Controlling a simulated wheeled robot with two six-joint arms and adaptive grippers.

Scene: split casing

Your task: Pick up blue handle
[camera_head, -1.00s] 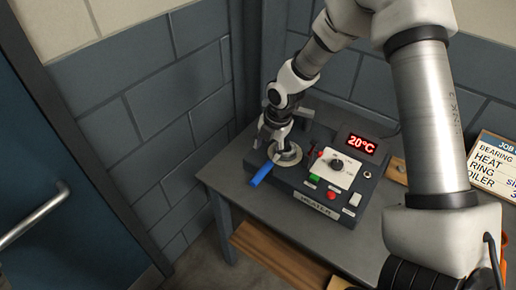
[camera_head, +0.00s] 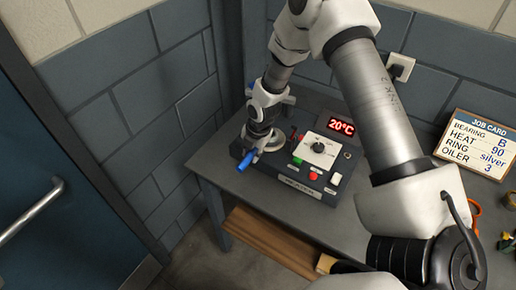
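The blue handle (camera_head: 245,162) sticks out at the front left corner of the dark heater box (camera_head: 293,185), beside the round metal plate (camera_head: 276,145). My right gripper (camera_head: 257,150) points down at the inner end of the handle and covers part of it. Its fingers are small and overlap the handle and plate in the picture, so I cannot tell whether they are open or closed on it. The outer end of the handle is in plain view. My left gripper is not in view.
The box has a red display (camera_head: 341,126) reading 20°C, a white dial panel (camera_head: 317,150) and buttons. It stands on a grey table (camera_head: 300,222) against brick walls. A job card (camera_head: 476,144) stands at the right. My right arm spans the table's right side.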

